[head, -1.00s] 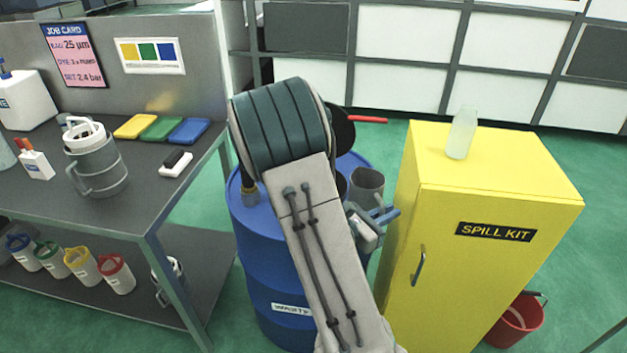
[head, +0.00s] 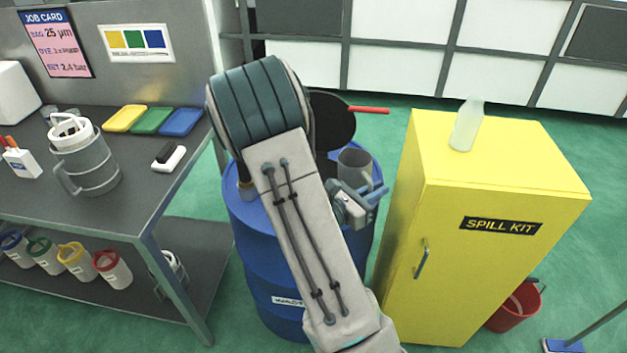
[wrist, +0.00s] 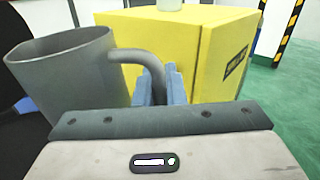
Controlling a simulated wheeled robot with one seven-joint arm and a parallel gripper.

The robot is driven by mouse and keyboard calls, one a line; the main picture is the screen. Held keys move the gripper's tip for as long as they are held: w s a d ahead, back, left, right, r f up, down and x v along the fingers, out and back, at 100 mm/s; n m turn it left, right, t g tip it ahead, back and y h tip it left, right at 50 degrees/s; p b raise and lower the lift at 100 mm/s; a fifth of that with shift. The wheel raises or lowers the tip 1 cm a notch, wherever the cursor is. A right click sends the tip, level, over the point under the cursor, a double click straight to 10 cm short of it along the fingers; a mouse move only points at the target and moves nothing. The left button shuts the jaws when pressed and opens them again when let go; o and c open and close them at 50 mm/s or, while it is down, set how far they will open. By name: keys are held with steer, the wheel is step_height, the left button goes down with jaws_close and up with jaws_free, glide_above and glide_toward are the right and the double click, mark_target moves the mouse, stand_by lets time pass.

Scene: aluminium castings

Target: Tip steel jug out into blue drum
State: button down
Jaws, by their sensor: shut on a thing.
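The steel jug (head: 352,163) is a grey metal cup with a side handle, held upright above the top of the blue drum. In the wrist view the jug (wrist: 65,85) fills the left side, and its handle runs between the blue fingers. My gripper (head: 372,195) is shut on that handle; its fingers also show in the wrist view (wrist: 160,88). The blue drum (head: 255,280) stands on the floor behind my arm, which hides much of it. A black round lid or funnel (head: 332,122) with a red handle stands at its top. What the jug holds is hidden.
A yellow spill kit cabinet (head: 480,230) stands close right of the drum, with a clear bottle (head: 467,125) on top. A grey bench (head: 140,205) with another grey jug (head: 85,165) is at left. A red bucket (head: 515,305) sits on the floor at right.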

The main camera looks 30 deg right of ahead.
mark_target(364, 172)
steer(key=r+n+p, duration=0.1)
steer(key=w+r+n+p, duration=0.1)
steer(key=a+r+n+h+p, duration=0.1)
steer(key=shift+w+r+p, duration=0.35)
steer(key=shift+w, duration=0.05)
steer(key=shift+w+a+n+t+h, duration=0.2)
steer(key=shift+w+n, duration=0.2)
steer(key=shift+n, duration=0.15)
steer(key=shift+w+a+n+t+h, duration=0.1)
steer(key=shift+w+n+t, duration=0.1)
steer(key=shift+w+n, duration=0.25)
steer(key=w+n, duration=0.1)
steer(key=n, duration=0.1)
steer(key=w+a+n+t+p, duration=0.1)
steer(key=n, duration=0.1)
steer(key=w+n+t, duration=0.1)
steer(key=n, duration=0.1)
steer(key=shift+a+r+h, duration=0.25)
steer(key=shift+r+h, duration=0.05)
steer(key=shift+h, duration=0.1)
steer(key=shift+w+a+r+n+t+p, duration=0.15)
steer(key=shift+w+n+t+p, duration=0.25)
steer(key=shift+n, duration=0.5)
steer(key=shift+w+a+n+t, duration=0.15)
steer(key=shift+w+n+t, duration=0.15)
steer(key=shift+n, duration=0.35)
steer(key=shift+w+a+n+t, duration=0.15)
steer(key=shift+w+n+t, duration=0.15)
steer(key=shift+n, duration=0.35)
